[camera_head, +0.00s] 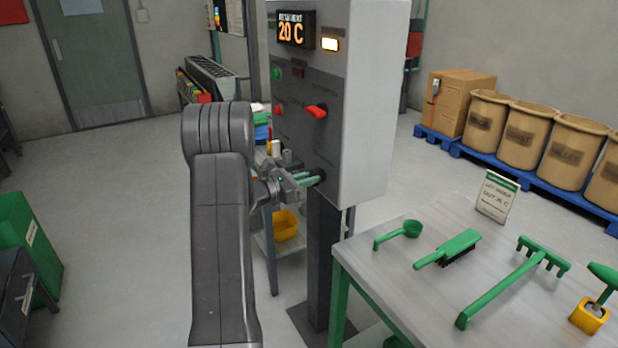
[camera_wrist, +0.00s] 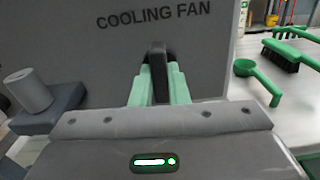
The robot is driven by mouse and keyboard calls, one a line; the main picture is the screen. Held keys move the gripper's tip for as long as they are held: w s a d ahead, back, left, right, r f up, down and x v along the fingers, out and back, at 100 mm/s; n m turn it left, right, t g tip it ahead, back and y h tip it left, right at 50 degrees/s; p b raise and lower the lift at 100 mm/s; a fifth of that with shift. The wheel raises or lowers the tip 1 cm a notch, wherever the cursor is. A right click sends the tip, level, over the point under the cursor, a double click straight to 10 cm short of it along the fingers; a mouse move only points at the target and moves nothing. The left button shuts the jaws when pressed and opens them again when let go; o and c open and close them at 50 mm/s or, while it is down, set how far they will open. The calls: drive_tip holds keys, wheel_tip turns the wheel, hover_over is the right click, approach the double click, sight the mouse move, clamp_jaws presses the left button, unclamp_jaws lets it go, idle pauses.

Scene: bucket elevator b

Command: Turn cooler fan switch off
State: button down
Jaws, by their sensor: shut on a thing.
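The cooling fan switch is a black knob (camera_wrist: 157,58) on the grey panel (camera_wrist: 105,58), below the words "COOLING FAN" in the wrist view. Its handle stands roughly upright there. My gripper (camera_wrist: 158,80) has pale green fingers, one on each side of the knob, and is shut on it. In the head view my gripper (camera_head: 309,181) reaches the lower front of the control cabinet (camera_head: 364,110), where the dark knob (camera_head: 320,176) is mostly hidden by the fingers. Any position marks around the knob are hidden.
Above are a red rotary switch (camera_head: 316,111), a green button (camera_head: 276,73), a red button (camera_head: 278,110), a lit lamp (camera_head: 330,44) and a "20 C" display (camera_head: 292,30). A table (camera_head: 395,255) with green tools stands close on the right. Open floor (camera_head: 110,200) lies left.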

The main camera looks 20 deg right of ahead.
drive_tip(key=shift+n, duration=0.4)
drive_tip(key=c, duration=1.4)
unclamp_jaws()
drive_tip(key=s+a+b, duration=0.1)
drive_tip(key=a, duration=1.2)
drive_tip(key=shift+a+b, duration=0.35)
drive_tip(key=shift+a, duration=0.05)
drive_tip(key=shift+d, duration=0.1)
